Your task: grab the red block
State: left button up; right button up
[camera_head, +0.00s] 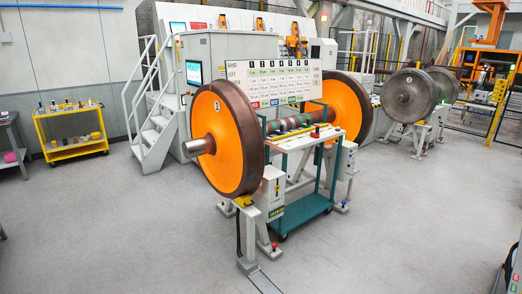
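Neither of my grippers is in view. A teal-framed cart (304,209) with a pale top stands in front of the orange-faced wheelset (222,138), at the middle of the picture. A small red item (315,133) shows on or just above the cart's top; it is too small to tell whether it is a block. Another small red part (275,247) sits low at the foot of the wheelset's front stand. No red block can be made out for certain.
A yellow cart (75,147) with small items stands at the left wall, beside a grey table (12,155). White stairs (155,135) lead to the machine. A grey wheelset (408,96) stands at the right. The grey floor (110,235) in front is clear.

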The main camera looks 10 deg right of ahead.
aim_at(315, 135)
jog(key=i+l+z, duration=0.45)
jog(key=i, duration=0.25)
jog(key=i+l+z, duration=0.1)
jog(key=i+z, duration=0.35)
jog(key=i, duration=0.3)
jog(key=i+j+z, duration=0.15)
jog(key=i+z, duration=0.3)
jog(key=i, duration=0.3)
jog(key=i+l, duration=0.1)
jog(key=i, duration=0.45)
jog(key=i+l, duration=0.1)
jog(key=i, duration=0.4)
jog(key=i+l+u, duration=0.1)
jog(key=i, duration=0.45)
jog(key=i+l, duration=0.1)
jog(key=i, duration=0.45)
